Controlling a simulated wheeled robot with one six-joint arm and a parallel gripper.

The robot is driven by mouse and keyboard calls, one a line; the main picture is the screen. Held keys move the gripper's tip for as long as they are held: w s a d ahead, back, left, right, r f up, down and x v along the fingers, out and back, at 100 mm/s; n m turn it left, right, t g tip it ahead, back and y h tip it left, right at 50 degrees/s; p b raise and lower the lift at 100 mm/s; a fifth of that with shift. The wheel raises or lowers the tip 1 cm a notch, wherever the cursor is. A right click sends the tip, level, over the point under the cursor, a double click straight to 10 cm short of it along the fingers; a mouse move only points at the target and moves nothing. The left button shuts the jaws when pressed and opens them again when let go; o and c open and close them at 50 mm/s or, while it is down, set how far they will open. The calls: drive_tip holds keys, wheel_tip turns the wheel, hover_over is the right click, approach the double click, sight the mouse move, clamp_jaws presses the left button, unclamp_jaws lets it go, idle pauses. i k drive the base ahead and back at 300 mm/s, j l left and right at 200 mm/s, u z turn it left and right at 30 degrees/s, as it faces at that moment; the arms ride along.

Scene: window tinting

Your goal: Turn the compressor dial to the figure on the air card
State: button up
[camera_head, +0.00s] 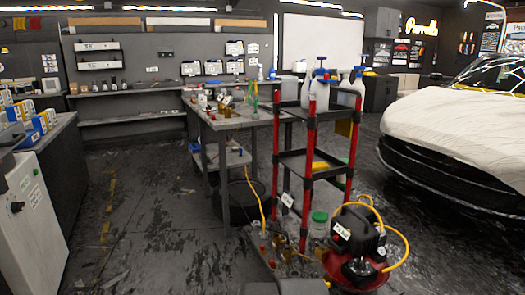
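The compressor (356,240) stands on the floor at the lower right, a squat red and black unit with a yellow hose looped over it. A white label or card (342,231) with dark marks is on its upper left side; the writing is too small to read. A second white tag (287,199) hangs at the front post of the red cart. I cannot tell which of these is the air card. The compressor's dial and its setting cannot be made out.
A red and black cart (307,160) with spray bottles stands just behind the compressor. A grey workbench (222,122) is left of it. A white cabinet (35,225) is at left.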

sight(360, 265)
drive_tip(key=i+l+u, duration=0.1)
drive_tip(key=i+l, duration=0.7)
